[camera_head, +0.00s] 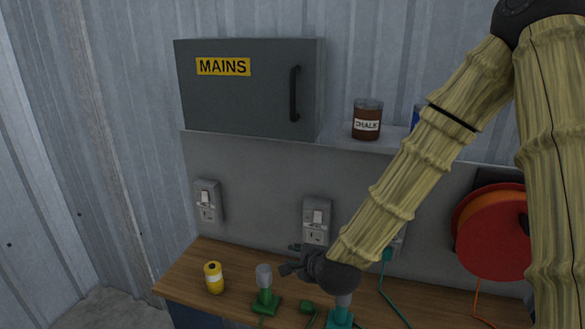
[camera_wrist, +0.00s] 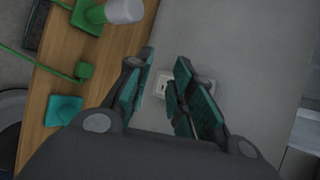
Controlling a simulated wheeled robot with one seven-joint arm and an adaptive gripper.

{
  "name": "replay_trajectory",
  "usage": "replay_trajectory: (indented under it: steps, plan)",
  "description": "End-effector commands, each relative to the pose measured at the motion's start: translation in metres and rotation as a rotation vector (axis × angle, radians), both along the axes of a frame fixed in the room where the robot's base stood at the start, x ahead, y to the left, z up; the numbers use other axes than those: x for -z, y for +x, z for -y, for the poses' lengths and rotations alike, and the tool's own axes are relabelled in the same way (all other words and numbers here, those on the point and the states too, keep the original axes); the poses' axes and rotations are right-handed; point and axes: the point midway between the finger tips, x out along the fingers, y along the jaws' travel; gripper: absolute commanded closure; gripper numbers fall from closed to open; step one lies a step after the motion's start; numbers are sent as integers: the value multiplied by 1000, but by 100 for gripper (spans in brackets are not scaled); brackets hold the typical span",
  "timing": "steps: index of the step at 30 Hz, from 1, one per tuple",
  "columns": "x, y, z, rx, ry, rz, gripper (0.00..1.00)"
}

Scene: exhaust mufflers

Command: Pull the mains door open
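The mains door (camera_head: 235,90) is the dark grey front of a box on the shelf at the upper left in the head view. It bears a yellow MAINS label and looks closed. Its black vertical handle (camera_head: 295,94) is on the right side of the door. My gripper (camera_head: 290,262) is low over the wooden bench, well below the box and apart from the handle. In the wrist view my gripper (camera_wrist: 162,100) shows two teal-padded fingers spread apart with nothing between them. The door and handle are not in the wrist view.
A brown chalk jar (camera_head: 367,121) stands on the shelf right of the box. Below are wall sockets (camera_head: 316,220), a red cable reel (camera_head: 490,232), a yellow canister (camera_head: 213,278) and a green device (camera_head: 265,297) on the bench (camera_head: 190,266). The wall between bench and shelf is mostly clear.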

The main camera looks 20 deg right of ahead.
Motion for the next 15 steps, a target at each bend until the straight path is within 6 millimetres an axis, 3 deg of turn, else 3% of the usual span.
replay_trajectory:
  steps: [1, 3, 9, 15]
  plan:
    - [-36, 9, 1, 50, 73, 46, 77]
    - [-76, 19, 2, 115, 179, 103, 77]
    - [-193, 35, 7, 272, 504, 255, 77]
    - [-304, 35, 15, 373, 837, 386, 77]
